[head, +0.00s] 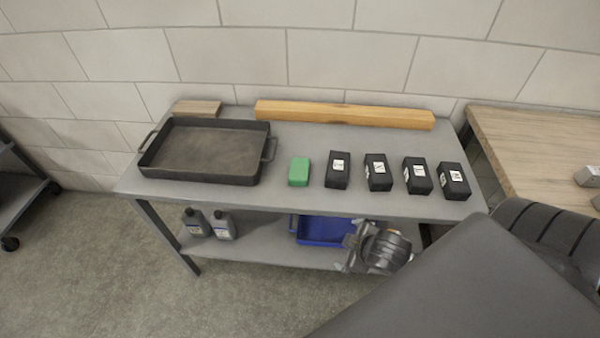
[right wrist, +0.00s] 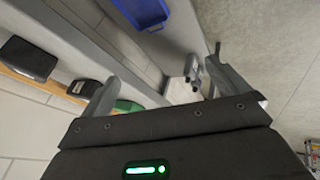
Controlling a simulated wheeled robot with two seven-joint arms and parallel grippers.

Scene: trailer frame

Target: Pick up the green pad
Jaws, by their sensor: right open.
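The green pad (head: 299,171) lies on the grey table top (head: 288,205), between the black tray and the row of black boxes. In the right wrist view the green pad (right wrist: 128,106) shows partly, behind one finger. My right gripper (head: 351,250) is in front of the table, below the level of its top, apart from the pad and to its lower right in the head view. In the right wrist view its fingers (right wrist: 165,88) are spread and nothing is between them. My left gripper is in neither view.
A black handled tray (head: 205,150) stands left of the pad. Several black boxes (head: 337,170) stand to the right. A wooden beam (head: 345,114) lies behind. The lower shelf holds a blue tray (head: 322,231) and two grey bottles (head: 224,226). A wooden table (head: 540,140) stands at right.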

